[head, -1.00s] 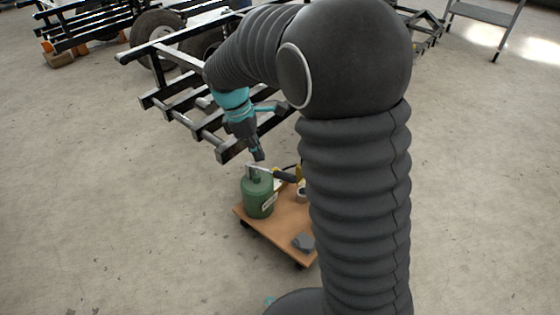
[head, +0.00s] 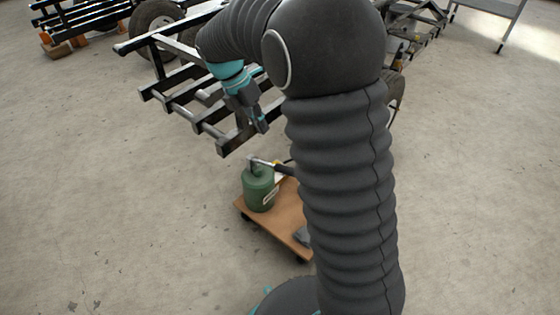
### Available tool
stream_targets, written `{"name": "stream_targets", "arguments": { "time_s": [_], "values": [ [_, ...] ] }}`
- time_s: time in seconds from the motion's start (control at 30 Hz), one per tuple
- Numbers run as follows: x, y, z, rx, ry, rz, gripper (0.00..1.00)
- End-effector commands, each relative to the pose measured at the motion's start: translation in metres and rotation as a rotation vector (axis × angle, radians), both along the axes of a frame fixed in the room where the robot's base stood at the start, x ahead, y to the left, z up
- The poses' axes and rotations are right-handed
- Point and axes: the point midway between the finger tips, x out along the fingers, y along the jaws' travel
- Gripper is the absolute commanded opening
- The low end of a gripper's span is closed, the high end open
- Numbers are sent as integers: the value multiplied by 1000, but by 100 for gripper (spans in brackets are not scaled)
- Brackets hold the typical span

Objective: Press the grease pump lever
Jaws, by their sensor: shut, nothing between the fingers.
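The grease pump (head: 258,190) is a green canister standing upright on a low wooden dolly (head: 275,229). Its lever (head: 270,164) sticks out from the pump's top to the right, with a dark grip at its end that runs up to my arm's outline. My gripper (head: 264,131) is shut and empty, pointing down above the lever. A gap shows between the fingertips and the lever, so they look apart. My arm hides the right part of the dolly and perhaps the end of the lever.
A black trailer frame (head: 222,142) with crossbars stands just behind the gripper, close to it. A wheel (head: 155,22) shows farther back. A grey item (head: 303,236) lies on the dolly's front right, partly hidden by my arm. The floor at left is clear.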

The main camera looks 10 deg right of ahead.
Motion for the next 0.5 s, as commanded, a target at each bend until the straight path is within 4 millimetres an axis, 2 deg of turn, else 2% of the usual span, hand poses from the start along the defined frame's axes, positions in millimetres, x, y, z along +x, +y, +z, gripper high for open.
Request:
{"name": "stream_targets", "arguments": {
  "time_s": [0.17,0.27,0.5],
  "values": [
    [-1,0,-3,0,0,1,0],
    [-2,-3,-12,0,1,1,0],
    [-9,-17,-50,0,2,0,0]
  ]
}}
